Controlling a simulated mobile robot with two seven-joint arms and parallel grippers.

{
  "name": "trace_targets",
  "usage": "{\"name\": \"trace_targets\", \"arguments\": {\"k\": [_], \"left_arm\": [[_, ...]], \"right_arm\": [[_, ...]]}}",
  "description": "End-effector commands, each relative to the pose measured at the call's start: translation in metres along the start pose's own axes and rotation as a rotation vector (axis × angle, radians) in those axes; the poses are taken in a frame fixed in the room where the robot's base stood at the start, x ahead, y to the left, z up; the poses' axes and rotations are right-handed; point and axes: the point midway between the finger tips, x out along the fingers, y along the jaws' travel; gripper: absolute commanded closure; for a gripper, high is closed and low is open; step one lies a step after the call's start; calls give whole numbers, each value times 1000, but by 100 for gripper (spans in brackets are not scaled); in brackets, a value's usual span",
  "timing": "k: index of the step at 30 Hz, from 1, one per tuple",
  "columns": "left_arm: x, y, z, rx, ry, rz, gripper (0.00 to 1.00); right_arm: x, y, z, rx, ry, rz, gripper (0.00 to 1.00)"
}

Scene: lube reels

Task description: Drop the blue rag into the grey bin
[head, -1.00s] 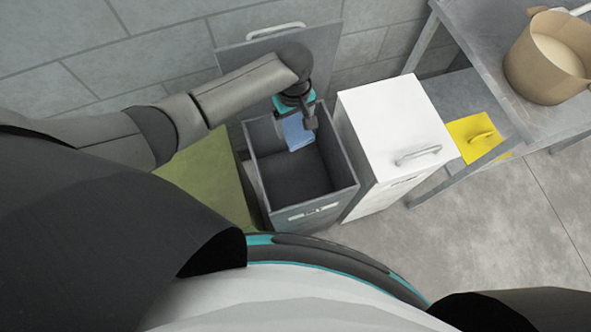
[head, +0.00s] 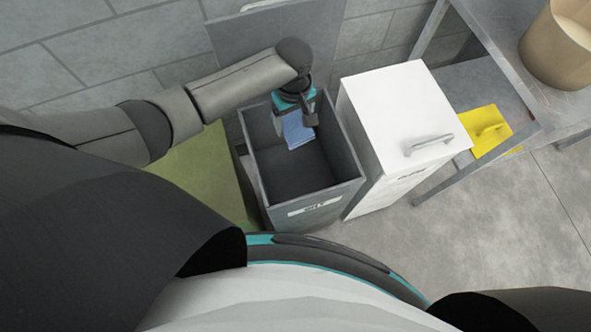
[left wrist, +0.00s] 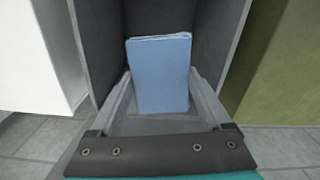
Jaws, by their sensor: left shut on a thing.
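The blue rag (head: 297,131) is a folded light-blue cloth. It hangs from my left gripper (head: 298,118), which is shut on it. The grey bin (head: 318,212) stands open, with its lid (head: 275,45) raised against the wall. In the head view the gripper and rag are over the bin's opening, toward its back part. In the left wrist view the rag (left wrist: 160,75) sits upright between the fingers, with the dark bin walls (left wrist: 100,45) around it. How far the rag is above the bin floor is hard to tell. My right gripper is out of view.
A closed white bin (head: 395,115) with a handle stands right of the grey bin. An olive-green bin (head: 205,175) stands to its left. A metal table (head: 510,60) with a tan pot (head: 558,50) and a yellow lid (head: 484,130) below are further right.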

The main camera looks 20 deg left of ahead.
Motion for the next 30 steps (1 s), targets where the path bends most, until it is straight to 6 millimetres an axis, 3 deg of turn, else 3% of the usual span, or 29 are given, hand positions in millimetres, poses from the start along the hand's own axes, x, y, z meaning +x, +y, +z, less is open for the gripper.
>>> {"name": "trace_targets", "arguments": {"k": [6, 13, 17, 30], "left_arm": [[0, 0, 0, 0, 0, 0, 0], [-1, 0, 0, 0, 0, 0, 0], [-11, 0, 0, -1, 0, 2, 0], [-110, 0, 0, 0, 1, 3, 0]], "right_arm": [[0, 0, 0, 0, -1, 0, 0], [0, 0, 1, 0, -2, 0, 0], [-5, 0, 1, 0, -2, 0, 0], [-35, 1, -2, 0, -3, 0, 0]]}}
